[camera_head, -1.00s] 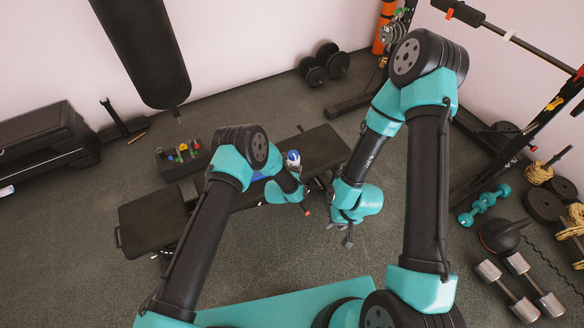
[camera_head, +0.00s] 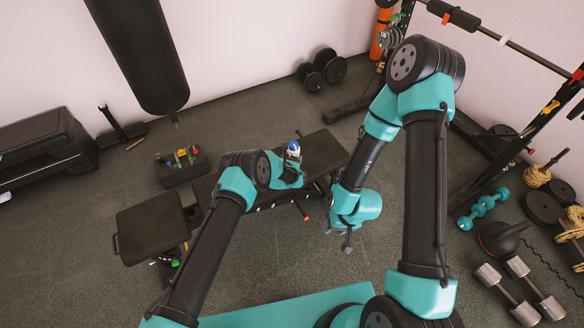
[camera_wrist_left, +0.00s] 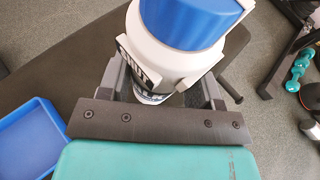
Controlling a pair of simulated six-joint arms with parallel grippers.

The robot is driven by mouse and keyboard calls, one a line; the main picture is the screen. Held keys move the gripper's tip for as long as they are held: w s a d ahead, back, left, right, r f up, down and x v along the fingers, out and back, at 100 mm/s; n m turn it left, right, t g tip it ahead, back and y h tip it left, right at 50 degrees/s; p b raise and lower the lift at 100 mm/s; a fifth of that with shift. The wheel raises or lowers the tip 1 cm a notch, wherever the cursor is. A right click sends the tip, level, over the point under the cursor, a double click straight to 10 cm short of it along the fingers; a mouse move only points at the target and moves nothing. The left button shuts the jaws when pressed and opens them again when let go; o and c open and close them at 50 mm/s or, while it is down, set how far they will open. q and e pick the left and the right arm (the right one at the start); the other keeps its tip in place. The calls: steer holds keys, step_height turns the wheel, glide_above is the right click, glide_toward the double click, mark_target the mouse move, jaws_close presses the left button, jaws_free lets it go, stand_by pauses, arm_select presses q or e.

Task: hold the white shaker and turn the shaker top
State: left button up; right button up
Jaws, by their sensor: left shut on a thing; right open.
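The white shaker (camera_head: 292,155) with its blue shaker top (camera_head: 294,146) stands roughly upright above the black bench in the head view. The left wrist view shows the shaker body (camera_wrist_left: 150,75) and the blue top (camera_wrist_left: 190,20) close up, with dark print on the body. My left gripper (camera_head: 290,168) is shut on the shaker body, one finger on each side, below the top. Its fingers also show in the left wrist view (camera_wrist_left: 165,88). My right gripper (camera_head: 347,242) is open and empty, pointing down, right of the bench and apart from the shaker.
The black bench (camera_head: 328,152) lies beneath the shaker. A blue tray (camera_wrist_left: 28,140) shows at the left of the left wrist view. A dark caddy (camera_head: 178,173) with colourful items stands left of the bench. Dumbbells (camera_head: 483,208) and a rack lie at the right. Floor beside my right gripper is clear.

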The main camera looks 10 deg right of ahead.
arm_select(q)
steer(key=w, duration=0.6)
steer(key=shift+w+d, duration=0.15)
steer(key=shift+d, duration=0.05)
steer(key=shift+f, duration=1.15)
steer(key=shift+f, duration=0.3)
